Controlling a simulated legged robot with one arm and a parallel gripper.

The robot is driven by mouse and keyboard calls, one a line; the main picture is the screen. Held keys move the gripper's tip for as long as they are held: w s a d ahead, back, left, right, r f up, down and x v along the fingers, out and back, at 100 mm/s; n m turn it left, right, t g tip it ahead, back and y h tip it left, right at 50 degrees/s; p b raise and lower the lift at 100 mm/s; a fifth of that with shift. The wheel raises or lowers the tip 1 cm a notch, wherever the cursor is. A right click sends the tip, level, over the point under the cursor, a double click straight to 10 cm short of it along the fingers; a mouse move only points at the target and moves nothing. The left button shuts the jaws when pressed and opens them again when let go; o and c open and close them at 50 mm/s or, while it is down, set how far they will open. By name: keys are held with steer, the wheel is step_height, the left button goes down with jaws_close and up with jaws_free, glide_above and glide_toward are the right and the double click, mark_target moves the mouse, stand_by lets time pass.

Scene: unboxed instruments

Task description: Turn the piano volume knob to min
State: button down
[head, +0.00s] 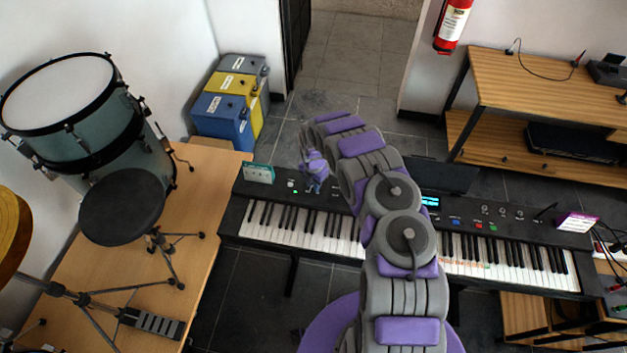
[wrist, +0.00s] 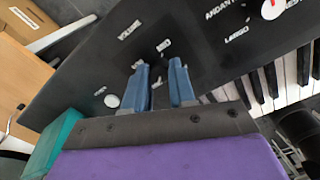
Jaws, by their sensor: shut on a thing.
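The piano (head: 482,215) is a black keyboard on a stand, with a dark control panel along its back edge. In the head view my gripper (head: 313,187) points down at the left part of this panel. In the wrist view its two blue fingers (wrist: 161,76) reach the panel (wrist: 85,70) just below the "VOLUME" and "MED" print. The fingers are shut on the volume knob with a narrow gap between them.
A white round button (wrist: 111,100) is left of the fingers. A red and white knob (wrist: 270,9) is at upper right, near "LARGO". A small teal box (head: 258,173) stands on the piano's left end. A drum (head: 70,100) is on the wooden table at left.

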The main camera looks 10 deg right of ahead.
steer(key=shift+w+n, duration=0.2)
steer(key=shift+n, duration=0.2)
steer(key=c, duration=0.9)
jaws_free()
steer(key=shift+s, duration=0.1)
steer(key=shift+c, duration=0.2)
step_height(320, 180, up, 17)
steer(key=shift+r, duration=0.15)
steer(key=shift+a, duration=0.1)
